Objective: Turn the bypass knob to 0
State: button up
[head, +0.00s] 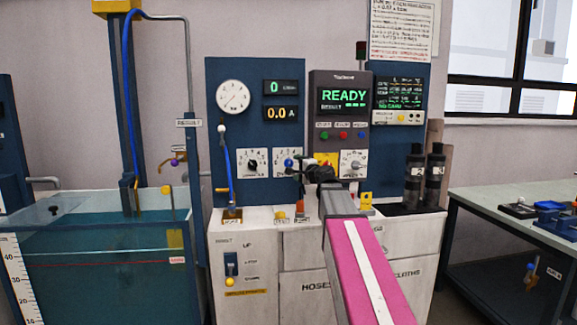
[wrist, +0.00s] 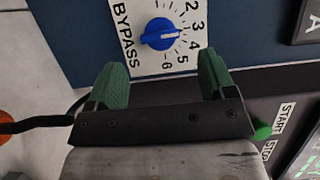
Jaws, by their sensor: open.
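The bypass knob (wrist: 160,34) is blue with a white pointer mark, on a white plate (wrist: 134,62) lettered BYPASS. The numbers 2 to 6 show on the dial; the pointer faces right, roughly towards 4, and the 0 is out of view. My gripper (wrist: 163,72) is open, its two green-padded fingers apart and empty, with the knob beyond the fingertips and between their lines. In the head view the blue knob (head: 289,163) sits on the panel, just left of my gripper (head: 308,166), which partly covers the area there.
The READY display box (head: 341,110) with coloured buttons stands out above. The white cabinet top (head: 262,221) lies below.

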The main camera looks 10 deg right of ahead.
aim_at(290, 164)
jog(key=x, duration=0.7)
jog(key=shift+w, duration=0.15)
jog(key=c, duration=0.9)
